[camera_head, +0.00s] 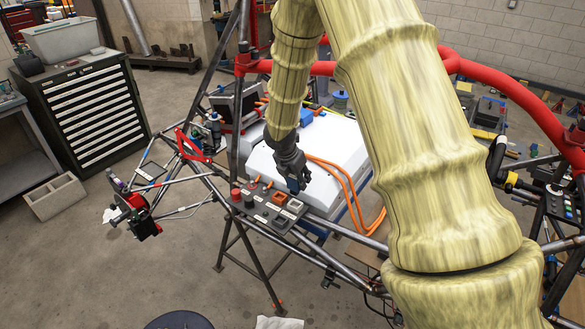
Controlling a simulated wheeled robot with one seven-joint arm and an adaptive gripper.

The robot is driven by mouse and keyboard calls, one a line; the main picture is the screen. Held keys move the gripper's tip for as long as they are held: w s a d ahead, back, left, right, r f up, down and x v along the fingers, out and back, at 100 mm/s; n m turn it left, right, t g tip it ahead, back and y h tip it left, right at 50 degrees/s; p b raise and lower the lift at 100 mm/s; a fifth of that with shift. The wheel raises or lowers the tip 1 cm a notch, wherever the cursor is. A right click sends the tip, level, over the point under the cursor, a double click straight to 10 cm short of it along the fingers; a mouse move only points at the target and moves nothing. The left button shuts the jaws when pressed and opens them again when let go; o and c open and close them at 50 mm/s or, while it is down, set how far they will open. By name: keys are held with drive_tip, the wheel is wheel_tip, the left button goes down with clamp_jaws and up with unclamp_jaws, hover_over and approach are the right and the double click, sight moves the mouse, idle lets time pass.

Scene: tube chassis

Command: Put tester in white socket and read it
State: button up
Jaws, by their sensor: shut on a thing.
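My gripper (297,180) is dark and points down over the control panel (250,220). It is shut on a small dark, bluish thing, likely the tester (293,186), which is mostly hidden by the fingers. The white socket (294,205) is near the panel's right end, just below the gripper in the picture. The held thing seems above or just behind the white socket; I cannot tell whether they touch. No reading can be made out.
An orange socket (280,198) sits left of the white one. Red knobs (236,194) stand at the panel's left end. A white case (325,150) lies behind, with orange cables (350,190) beside it. Chassis tubes (330,258) surround the panel.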

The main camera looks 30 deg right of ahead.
sight(298, 190)
drive_tip(key=shift+w+a, duration=0.15)
drive_tip(key=shift+w, duration=0.1)
drive_tip(key=shift+a, duration=0.1)
drive_tip(key=shift+s+f+b, duration=0.25)
drive_tip(key=shift+s+b, duration=0.25)
drive_tip(key=shift+b, duration=0.2)
drive_tip(key=b+x, duration=0.2)
drive_tip(key=x, duration=0.1)
drive_tip(key=shift+a, duration=0.1)
drive_tip(key=shift+s+a+f+b, duration=0.1)
drive_tip(key=shift+s+f+b, duration=0.05)
drive_tip(key=shift+f+b, duration=0.95)
drive_tip(key=shift+b, duration=0.05)
drive_tip(key=shift+r, duration=0.1)
drive_tip(key=shift+p, duration=0.75)
